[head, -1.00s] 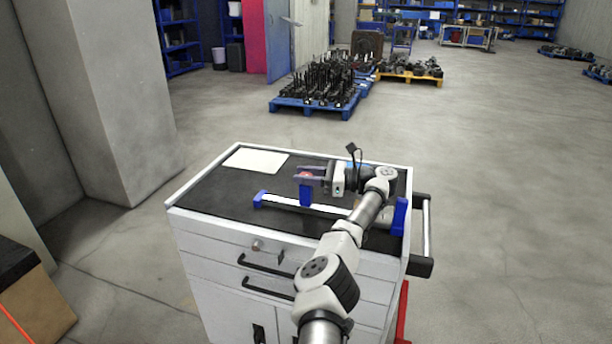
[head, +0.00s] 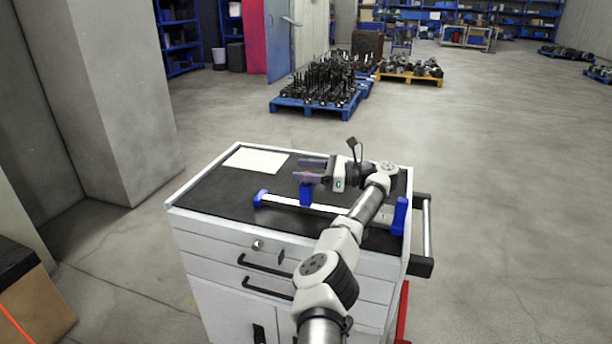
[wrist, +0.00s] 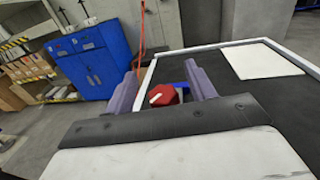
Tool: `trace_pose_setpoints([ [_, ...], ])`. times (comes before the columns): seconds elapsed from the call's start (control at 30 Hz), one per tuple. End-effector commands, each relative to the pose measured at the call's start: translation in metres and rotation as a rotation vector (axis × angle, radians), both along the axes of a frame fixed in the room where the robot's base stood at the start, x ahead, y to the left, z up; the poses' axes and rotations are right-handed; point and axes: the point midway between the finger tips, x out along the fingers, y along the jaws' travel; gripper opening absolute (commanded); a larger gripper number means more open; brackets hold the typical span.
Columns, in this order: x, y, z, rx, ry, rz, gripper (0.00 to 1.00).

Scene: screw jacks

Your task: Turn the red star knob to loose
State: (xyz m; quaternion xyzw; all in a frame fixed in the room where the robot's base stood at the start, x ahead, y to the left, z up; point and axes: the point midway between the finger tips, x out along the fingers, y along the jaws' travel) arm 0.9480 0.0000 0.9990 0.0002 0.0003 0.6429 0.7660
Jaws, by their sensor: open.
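The red star knob (wrist: 163,95) shows in the wrist view with a white mark on its face. It lies between my gripper's two purple fingers, with a visible gap on each side. My gripper (wrist: 160,73) is open and holds nothing. In the head view my gripper (head: 306,169) is above the blue block (head: 306,194) of the rail device, and its fingers hide most or all of the knob. The white rail (head: 333,209) runs between a blue left end block (head: 260,198) and a blue right end block (head: 400,215).
The device stands on the dark top of a white drawer cabinet (head: 215,232). A white sheet (head: 257,160) lies at the top's back left. The black surface between sheet and rail is clear. A cabinet handle (head: 426,228) sticks out on the right.

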Motion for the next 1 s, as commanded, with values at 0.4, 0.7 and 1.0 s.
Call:
trace_pose_setpoints([
  [0.4, -0.001, 0.000, 0.099, -0.001, -0.005, 0.001, 0.55],
  [0.7, -0.001, 0.000, 0.165, -0.002, -0.003, 0.002, 0.55],
  [1.0, 0.000, 0.000, 0.186, 0.000, 0.001, 0.001, 0.55],
])
